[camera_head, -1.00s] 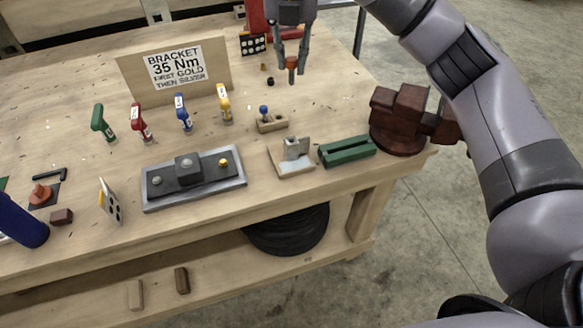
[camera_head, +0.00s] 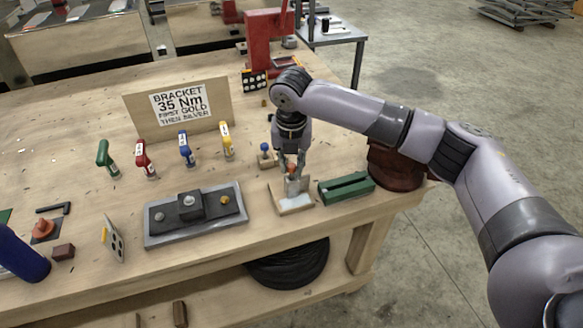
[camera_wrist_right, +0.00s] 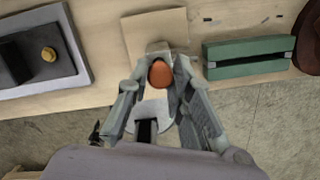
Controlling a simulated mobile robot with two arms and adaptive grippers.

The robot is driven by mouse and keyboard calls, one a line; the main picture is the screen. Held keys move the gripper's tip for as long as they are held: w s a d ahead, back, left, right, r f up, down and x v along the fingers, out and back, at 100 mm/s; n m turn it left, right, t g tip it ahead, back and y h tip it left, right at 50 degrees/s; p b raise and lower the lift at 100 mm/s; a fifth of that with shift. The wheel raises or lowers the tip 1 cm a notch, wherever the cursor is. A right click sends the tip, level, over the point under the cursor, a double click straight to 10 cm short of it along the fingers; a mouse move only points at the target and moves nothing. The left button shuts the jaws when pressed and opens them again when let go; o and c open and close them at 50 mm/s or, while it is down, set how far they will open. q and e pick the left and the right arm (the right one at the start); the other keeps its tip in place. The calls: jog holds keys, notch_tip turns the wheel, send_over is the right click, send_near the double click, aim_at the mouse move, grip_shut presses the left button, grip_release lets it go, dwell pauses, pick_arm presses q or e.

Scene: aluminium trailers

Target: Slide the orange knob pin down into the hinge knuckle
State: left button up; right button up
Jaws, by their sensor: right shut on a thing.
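My right gripper (camera_head: 291,170) points down over the small wooden block that carries the grey hinge knuckle (camera_head: 293,186). It is shut on the orange knob pin (camera_head: 291,168). In the right wrist view the pin's round orange knob (camera_wrist_right: 168,75) sits between the two fingers (camera_wrist_right: 170,82). The wooden base (camera_wrist_right: 150,30) shows behind it, with a grey part of the hinge just beyond the knob. The pin's shaft is hidden, so I cannot tell how deep it is in the knuckle. My left gripper is not in view.
A green slotted block (camera_head: 346,188) lies just right of the hinge base, with a dark red vise (camera_head: 394,168) beyond it. A grey fixture plate (camera_head: 195,215) is to the left. A blue-knobbed pin (camera_head: 265,147) stands behind. The bench's front edge is close.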

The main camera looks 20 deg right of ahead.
aim_at(292, 168)
jog(key=shift+f, duration=1.15)
jog(key=shift+s+f, duration=0.1)
jog(key=shift+f, duration=0.15)
jog(key=shift+s+f+p, duration=0.25)
jog(key=shift+f+p, duration=0.05)
jog(key=shift+f, duration=0.1)
jog(key=o, duration=0.8)
jog(key=shift+f, duration=0.1)
jog(key=shift+o, duration=0.7)
jog(key=shift+w+f, duration=0.15)
jog(key=shift+r, duration=0.25)
jog(key=shift+w+r, duration=0.1)
jog(key=shift+r, duration=0.25)
notch_tip(292, 168, up, 13)
jog(key=s+b, duration=0.1)
jog(key=b, duration=0.1)
jog(key=shift+a+f, duration=0.2)
